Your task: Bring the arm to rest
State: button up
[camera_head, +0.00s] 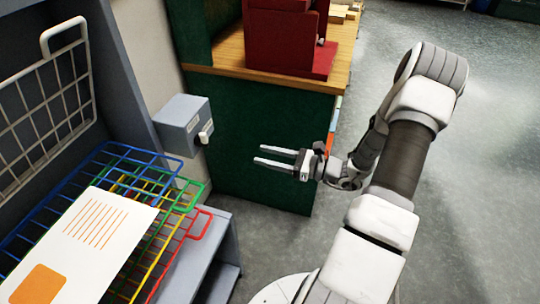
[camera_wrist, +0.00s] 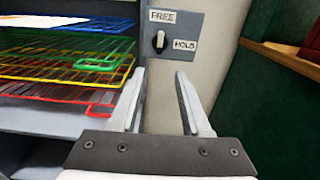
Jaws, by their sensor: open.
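My gripper (camera_head: 277,156) is open and empty, held in the air in front of the green cabinet side in the head view. Its two fingers point left, toward the grey switch box (camera_head: 183,125). In the wrist view the open fingers (camera_wrist: 158,100) reach up from the bottom with nothing between them. Beyond them the switch box (camera_wrist: 187,48) shows a knob between the labels FREE and HOLD. The gripper is apart from the box and the racks. My arm comes in from the right side of the head view.
Coloured wire racks (camera_head: 180,222) sit in a grey unit at left, with a white sheet (camera_head: 85,240) on top. A raised wire gate (camera_head: 50,110) stands behind. The green cabinet (camera_head: 258,130) bears a red object (camera_head: 287,40). Grey floor (camera_head: 490,130) at right is clear.

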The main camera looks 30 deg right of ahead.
jog(key=shift+s+d, duration=0.3)
dwell(0.4)
